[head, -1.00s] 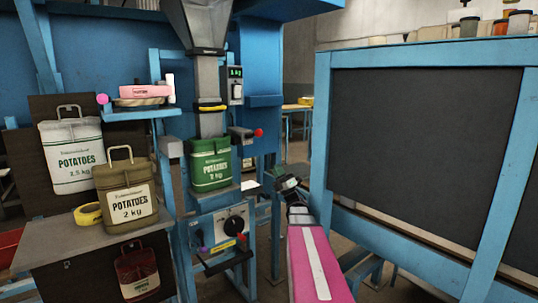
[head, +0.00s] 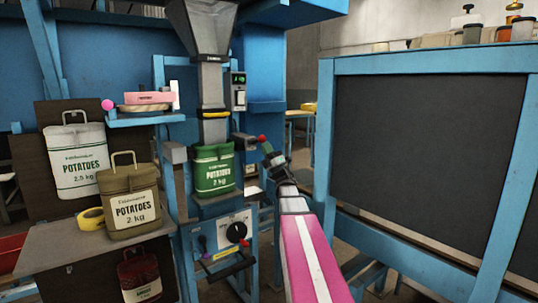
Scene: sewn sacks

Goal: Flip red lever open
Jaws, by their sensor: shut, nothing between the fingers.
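The red lever shows as a small red knob (head: 262,138) on a dark arm at the right side of the filling spout. My gripper (head: 267,150) is shut and empty, with its tip just below the red knob. I cannot tell whether it touches the knob. The green potato sack (head: 214,171) stands upright under the spout (head: 214,128), left of my gripper.
A control panel (head: 221,240) with a black knob sits below the green sack. A white sack (head: 75,159) and a brown sack (head: 128,203) stand at left with a yellow tape roll (head: 91,219). A blue-framed dark board (head: 425,150) stands close on the right.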

